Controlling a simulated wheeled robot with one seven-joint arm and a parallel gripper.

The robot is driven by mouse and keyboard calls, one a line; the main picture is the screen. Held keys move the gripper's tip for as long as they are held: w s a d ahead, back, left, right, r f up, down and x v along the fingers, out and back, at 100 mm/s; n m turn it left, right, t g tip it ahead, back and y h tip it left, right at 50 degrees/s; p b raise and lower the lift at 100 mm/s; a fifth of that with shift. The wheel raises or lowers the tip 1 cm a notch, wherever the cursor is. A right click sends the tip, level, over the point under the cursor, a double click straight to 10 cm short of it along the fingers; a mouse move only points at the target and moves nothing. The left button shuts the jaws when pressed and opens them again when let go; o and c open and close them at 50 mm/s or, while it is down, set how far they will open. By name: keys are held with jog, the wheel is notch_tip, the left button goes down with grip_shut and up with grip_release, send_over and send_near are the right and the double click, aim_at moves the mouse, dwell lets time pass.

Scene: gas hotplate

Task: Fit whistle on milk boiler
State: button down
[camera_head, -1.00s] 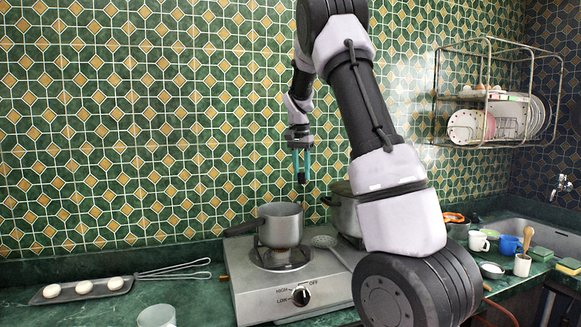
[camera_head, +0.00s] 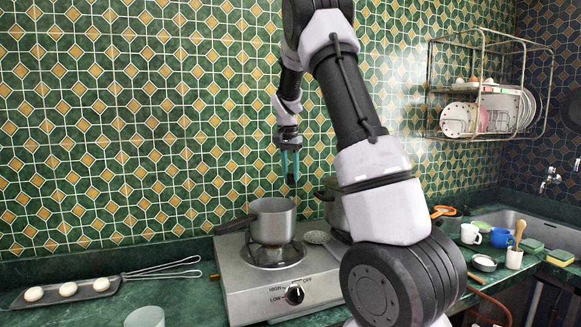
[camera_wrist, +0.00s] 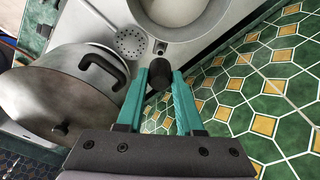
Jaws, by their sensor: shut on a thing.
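The milk boiler (camera_head: 273,222) is a grey metal pot with a dark handle, standing upright on the hotplate burner. In the wrist view its rim and pale inside (camera_wrist: 178,12) show at the top. A small grey spout-like fitting (camera_wrist: 160,47) sticks out beside its wall. My gripper (camera_head: 290,170) points down above the right side of the pot, with teal fingers. The fingers are shut on the whistle (camera_wrist: 160,72), a small black cylinder at the fingertips. In the head view the whistle (camera_head: 291,180) hangs above the rim, apart from the pot.
A lidded pot (camera_wrist: 72,98) stands right of the boiler in the head view, partly behind my arm. A skimmer (camera_wrist: 130,42) lies between the pots. The tiled wall (camera_head: 140,120) is close behind. A tray of white round pieces (camera_head: 68,290) lies left of the hotplate (camera_head: 290,285).

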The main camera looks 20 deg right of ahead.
aim_at(289, 174)
jog(key=shift+f, duration=1.45)
jog(key=shift+f, duration=2.3)
jog(key=shift+c, duration=2.3)
grip_release()
jog(key=shift+r, duration=0.1)
jog(key=r, duration=0.7)
jog(key=a+r, duration=0.1)
jog(key=r, duration=0.2)
jog(key=shift+s+r, duration=0.25)
jog(key=shift+s, duration=0.15)
jog(key=shift+r, duration=0.1)
